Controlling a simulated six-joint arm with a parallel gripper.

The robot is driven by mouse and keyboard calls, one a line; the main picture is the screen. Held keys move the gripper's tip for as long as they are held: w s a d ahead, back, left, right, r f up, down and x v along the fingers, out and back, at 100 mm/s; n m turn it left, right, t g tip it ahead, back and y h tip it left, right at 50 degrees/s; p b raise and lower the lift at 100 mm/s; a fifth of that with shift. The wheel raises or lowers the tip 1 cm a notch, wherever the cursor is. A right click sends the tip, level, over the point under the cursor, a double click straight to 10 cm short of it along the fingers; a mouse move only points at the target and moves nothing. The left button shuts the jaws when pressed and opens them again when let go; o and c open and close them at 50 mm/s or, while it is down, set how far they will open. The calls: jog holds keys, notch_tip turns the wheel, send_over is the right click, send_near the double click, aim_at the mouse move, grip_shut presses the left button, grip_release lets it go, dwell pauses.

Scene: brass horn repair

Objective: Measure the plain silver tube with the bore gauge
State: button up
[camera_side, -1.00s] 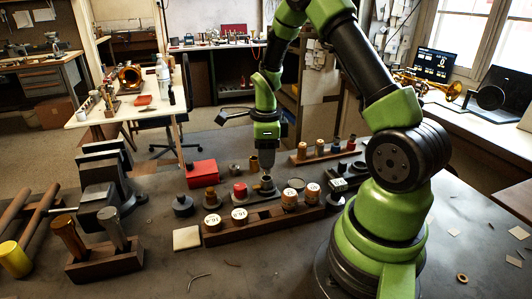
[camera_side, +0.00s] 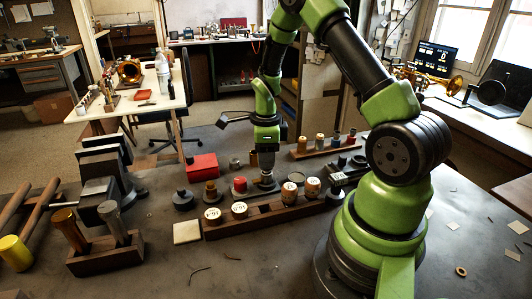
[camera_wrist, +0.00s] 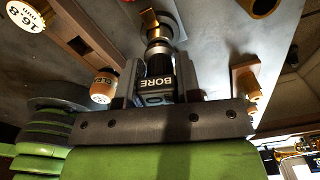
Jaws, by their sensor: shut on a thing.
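My gripper (camera_side: 265,158) points down over the middle of the bench, behind the long wooden rack. In the wrist view it (camera_wrist: 157,92) is shut on the bore gauge (camera_wrist: 159,68), a black body marked BORE with a metal collar. A brass-coloured piece (camera_wrist: 148,18) shows at the gauge's far end; I cannot tell whether they touch. In the side view the gauge is mostly hidden by the gripper, just above a dark round base (camera_side: 265,186). Several small tubes stand in the back rack (camera_side: 325,153). I cannot tell for certain which one is the plain silver tube.
The long wooden rack (camera_side: 245,226) holds white-topped plugs (camera_side: 212,215) in front of my gripper. A red box (camera_side: 201,167) stands behind left, a vise (camera_side: 103,180) further left. A pale square pad (camera_side: 187,232) lies near the rack.

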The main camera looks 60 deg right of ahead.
jog(key=shift+f, duration=0.65)
jog(key=o, duration=1.4)
jog(key=shift+r, duration=3.45)
